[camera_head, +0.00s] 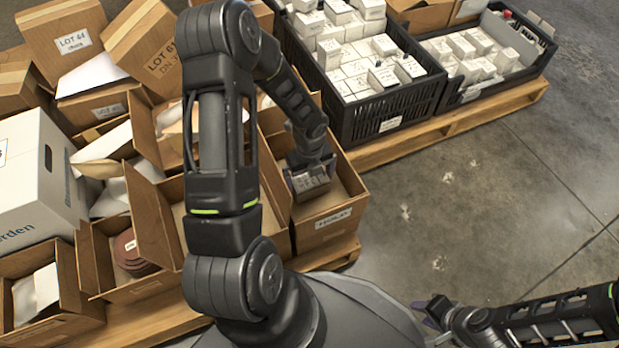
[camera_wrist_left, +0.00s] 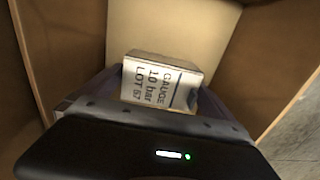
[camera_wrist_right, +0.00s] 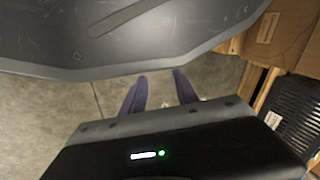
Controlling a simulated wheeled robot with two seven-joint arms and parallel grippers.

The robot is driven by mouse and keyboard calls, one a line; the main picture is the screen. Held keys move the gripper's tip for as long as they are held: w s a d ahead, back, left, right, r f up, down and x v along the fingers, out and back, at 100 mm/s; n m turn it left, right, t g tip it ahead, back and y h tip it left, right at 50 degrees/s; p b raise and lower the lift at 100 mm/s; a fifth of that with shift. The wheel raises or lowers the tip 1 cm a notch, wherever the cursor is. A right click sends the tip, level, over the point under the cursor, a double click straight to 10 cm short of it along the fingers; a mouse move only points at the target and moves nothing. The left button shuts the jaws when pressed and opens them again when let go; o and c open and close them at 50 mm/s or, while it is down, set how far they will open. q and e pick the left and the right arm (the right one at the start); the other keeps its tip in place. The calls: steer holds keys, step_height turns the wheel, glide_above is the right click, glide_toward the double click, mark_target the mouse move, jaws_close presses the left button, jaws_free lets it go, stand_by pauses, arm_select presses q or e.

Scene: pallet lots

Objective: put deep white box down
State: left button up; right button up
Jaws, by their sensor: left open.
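The deep white box (camera_wrist_left: 158,85) shows in the left wrist view with a white label face reading "GAUGE 10 bar LOT 57". It is inside an open cardboard carton (camera_head: 335,222), near the carton floor; I cannot tell whether it touches the floor. In the head view the box (camera_head: 312,186) is partly hidden by my left gripper (camera_head: 308,172). The left fingers are open, one on either side of the box. My right gripper (camera_wrist_right: 160,95) is open and empty above the concrete floor, and it also shows in the head view (camera_head: 436,312).
Black crates (camera_head: 405,105) of small white boxes stand on a wooden pallet (camera_head: 470,118) at the back. Several open cartons crowd the left, with a large white box (camera_head: 35,190) among them. Carton walls closely surround my left gripper. The floor at right is clear.

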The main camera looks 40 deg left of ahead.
arm_select(q)
step_height(320, 180, up, 12)
steer(key=p, duration=0.5)
steer(key=shift+r, duration=0.1)
stand_by(0.7)
